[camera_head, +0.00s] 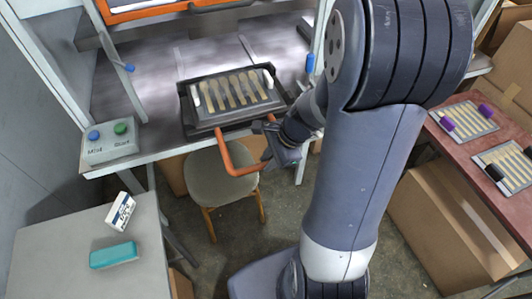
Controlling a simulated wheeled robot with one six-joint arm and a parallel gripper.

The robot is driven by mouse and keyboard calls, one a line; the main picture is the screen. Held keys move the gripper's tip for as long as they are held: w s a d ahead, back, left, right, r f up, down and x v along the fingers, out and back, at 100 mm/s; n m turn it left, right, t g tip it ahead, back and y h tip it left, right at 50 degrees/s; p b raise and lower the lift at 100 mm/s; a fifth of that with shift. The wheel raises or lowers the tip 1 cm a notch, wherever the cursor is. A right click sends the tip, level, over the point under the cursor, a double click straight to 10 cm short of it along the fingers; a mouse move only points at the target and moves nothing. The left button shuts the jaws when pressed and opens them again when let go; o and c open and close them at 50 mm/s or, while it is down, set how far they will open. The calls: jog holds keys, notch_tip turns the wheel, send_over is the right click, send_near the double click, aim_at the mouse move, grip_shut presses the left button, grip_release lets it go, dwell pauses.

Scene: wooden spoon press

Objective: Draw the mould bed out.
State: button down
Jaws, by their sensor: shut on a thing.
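The mould bed (203,118) is a dark tray on the press table, near the table's front edge. A plate with several pale wooden spoons (232,91) lies on it. An orange U-shaped handle (236,172) sticks out from its front, past the table edge and above the stool. My gripper (268,149) is at the right side of this handle and shut on it. The fingertips are small and partly hidden by my arm, which covers the area to the right.
A control box (110,141) with a blue and a green button sits at the table's left front corner. A stool (222,176) stands below the handle. A side table (80,250) holds a white box (120,211) and a teal case (113,255). Cardboard boxes (440,225) stand at right.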

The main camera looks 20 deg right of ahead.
dwell(0.3)
jog(key=c, duration=1.3)
grip_release()
jog(key=v, duration=1)
jog(key=shift+s+d+r+p, duration=0.15)
jog(key=shift+r+p, duration=0.2)
jog(key=shift+p, duration=0.05)
jog(key=x, duration=1)
jog(key=shift+f+b, duration=0.25)
jog(key=shift+b, duration=0.15)
jog(key=shift+a+f, duration=0.2)
jog(key=shift+w+r, duration=0.1)
jog(key=shift+w, duration=0.35)
